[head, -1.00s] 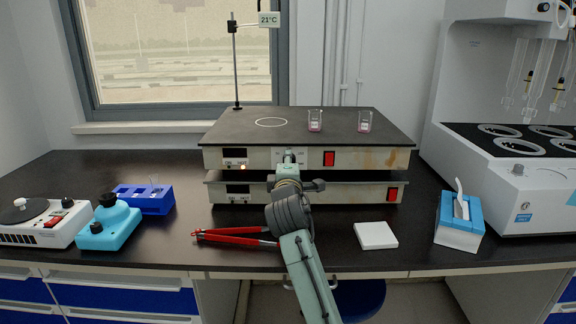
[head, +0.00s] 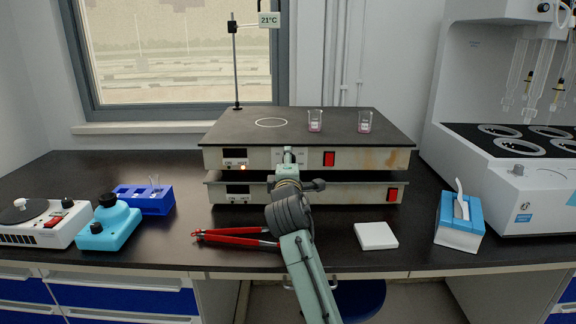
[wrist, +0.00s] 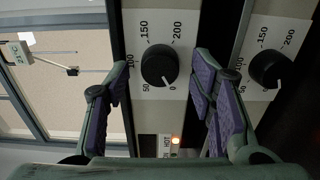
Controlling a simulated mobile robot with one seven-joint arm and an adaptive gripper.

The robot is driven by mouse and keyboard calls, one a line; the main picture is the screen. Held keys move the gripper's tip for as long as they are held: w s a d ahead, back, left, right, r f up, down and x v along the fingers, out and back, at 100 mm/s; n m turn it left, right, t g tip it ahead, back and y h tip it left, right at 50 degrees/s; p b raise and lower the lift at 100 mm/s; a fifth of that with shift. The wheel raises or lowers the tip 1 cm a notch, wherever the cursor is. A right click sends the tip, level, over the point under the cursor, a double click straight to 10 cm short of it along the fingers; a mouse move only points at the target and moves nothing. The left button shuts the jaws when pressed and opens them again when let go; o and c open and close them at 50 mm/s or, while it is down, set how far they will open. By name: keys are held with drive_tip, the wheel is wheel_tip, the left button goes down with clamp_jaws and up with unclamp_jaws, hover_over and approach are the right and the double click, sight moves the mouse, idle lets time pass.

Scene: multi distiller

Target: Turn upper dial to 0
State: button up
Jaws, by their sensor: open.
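The upper dial (wrist: 157,65) is a round black knob on a pale scale plate on the front of the upper hot plate (head: 245,159). In the wrist view its white pointer mark points at or very near the 0. My gripper (wrist: 161,68) is open, with one purple-padded finger on each side of the dial in the picture. No finger visibly touches the knob. In the head view my gripper (head: 289,154) is in front of the upper hot plate's panel and partly hides the dial area.
A lower dial (wrist: 268,68) sits on the lower hot plate (head: 345,194), close to one finger. Two beakers (head: 315,122) stand on the upper plate. Red-handled tongs (head: 235,238) and a white pad (head: 376,236) lie on the bench. An indicator light (wrist: 176,141) glows orange.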

drive_tip(key=s, duration=1.2)
